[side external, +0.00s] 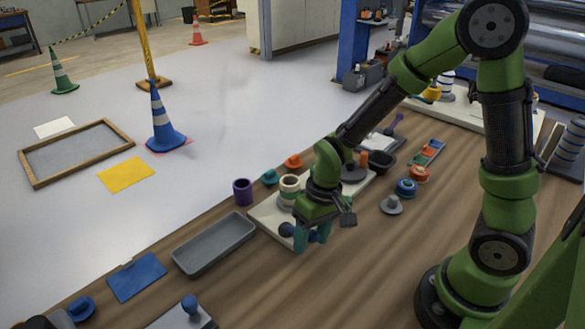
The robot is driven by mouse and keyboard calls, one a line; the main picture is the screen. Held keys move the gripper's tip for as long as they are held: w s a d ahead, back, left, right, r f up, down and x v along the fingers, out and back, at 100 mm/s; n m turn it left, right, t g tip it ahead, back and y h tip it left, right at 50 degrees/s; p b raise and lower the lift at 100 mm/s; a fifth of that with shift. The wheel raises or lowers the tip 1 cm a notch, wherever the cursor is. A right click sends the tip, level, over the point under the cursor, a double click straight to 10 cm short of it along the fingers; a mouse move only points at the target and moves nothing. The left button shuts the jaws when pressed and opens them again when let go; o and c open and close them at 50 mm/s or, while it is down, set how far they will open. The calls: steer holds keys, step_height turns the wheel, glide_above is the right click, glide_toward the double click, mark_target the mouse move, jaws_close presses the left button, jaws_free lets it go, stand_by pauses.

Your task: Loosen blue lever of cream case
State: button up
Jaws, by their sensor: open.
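The cream case (262,213) is a low, flat cream block on the wooden bench, partly hidden behind my gripper. A cream roller (289,186) stands upright on it. A dark blue rounded part, which looks like the blue lever (286,229), shows at the case's near edge, just left of my fingers. More dark blue shows between the fingers; I cannot tell whether it is the same lever. My gripper (312,238) points down over this near edge, its teal fingers apart on either side of the blue. Contact cannot be made out.
A grey tray (214,244) and a purple cup (242,192) are left of the case. Teal (270,177) and orange (293,161) knobs stand behind it. A grey disc (391,205) and a blue spool (405,188) lie right.

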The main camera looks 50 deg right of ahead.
jaws_close()
stand_by(0.3)
